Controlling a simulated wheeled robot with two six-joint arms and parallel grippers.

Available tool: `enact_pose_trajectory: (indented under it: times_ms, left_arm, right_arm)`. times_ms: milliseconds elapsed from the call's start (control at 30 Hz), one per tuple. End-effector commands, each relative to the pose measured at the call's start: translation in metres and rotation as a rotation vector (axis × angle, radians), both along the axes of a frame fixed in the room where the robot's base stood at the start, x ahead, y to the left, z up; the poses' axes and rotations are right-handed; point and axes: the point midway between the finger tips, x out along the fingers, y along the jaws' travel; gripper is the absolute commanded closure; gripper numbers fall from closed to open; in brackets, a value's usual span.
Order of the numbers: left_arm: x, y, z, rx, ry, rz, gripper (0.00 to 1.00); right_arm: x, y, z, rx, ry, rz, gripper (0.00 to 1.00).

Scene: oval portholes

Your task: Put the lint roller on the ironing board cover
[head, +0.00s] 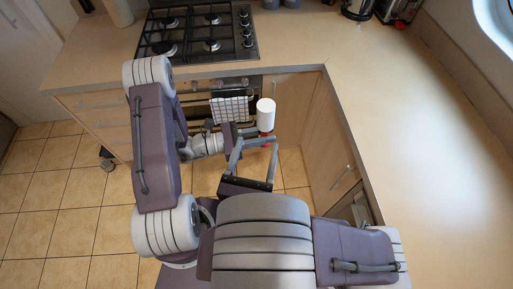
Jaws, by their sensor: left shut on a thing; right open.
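The lint roller (266,114) is a white upright cylinder with a bit of red at its lower end. My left gripper (257,136) is shut on it near that lower end and holds it in the air in front of the oven. My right gripper (256,152) is open, its two grey fingers spread just below the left gripper in the picture; nothing shows between them. I see no ironing board cover that I can make out.
A gas hob (198,32) is set in the wooden counter (435,150), which runs along the back and right and is largely bare. A checked towel (229,109) hangs on the oven front. A kettle (358,8) stands at the back right. Tiled floor (60,185) lies open at left.

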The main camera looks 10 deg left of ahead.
Motion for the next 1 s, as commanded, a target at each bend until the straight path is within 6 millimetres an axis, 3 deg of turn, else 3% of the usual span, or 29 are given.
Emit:
enact_pose_trajectory:
  times_ms: [167,400,600,767,1000]
  left_arm:
    - [0.000,0.000,0.000,0.000,0.000,0.000,1.00]
    - [0.000,0.000,0.000,0.000,0.000,0.000,1.00]
    - [0.000,0.000,0.000,0.000,0.000,0.000,1.00]
    - [0.000,0.000,0.000,0.000,0.000,0.000,1.00]
    - [0.000,0.000,0.000,0.000,0.000,0.000,1.00]
  right_arm:
    - [0.015,-0.002,0.000,0.000,0.001,-0.007,0.32]
    - [0.071,-0.007,0.000,0.002,0.003,-0.013,0.32]
    - [0.107,-0.007,0.000,0.002,0.002,-0.009,0.32]
    - [0.119,-0.007,0.000,0.001,0.003,-0.006,0.32]
    - [0.121,-0.007,0.000,0.001,0.003,-0.005,0.32]
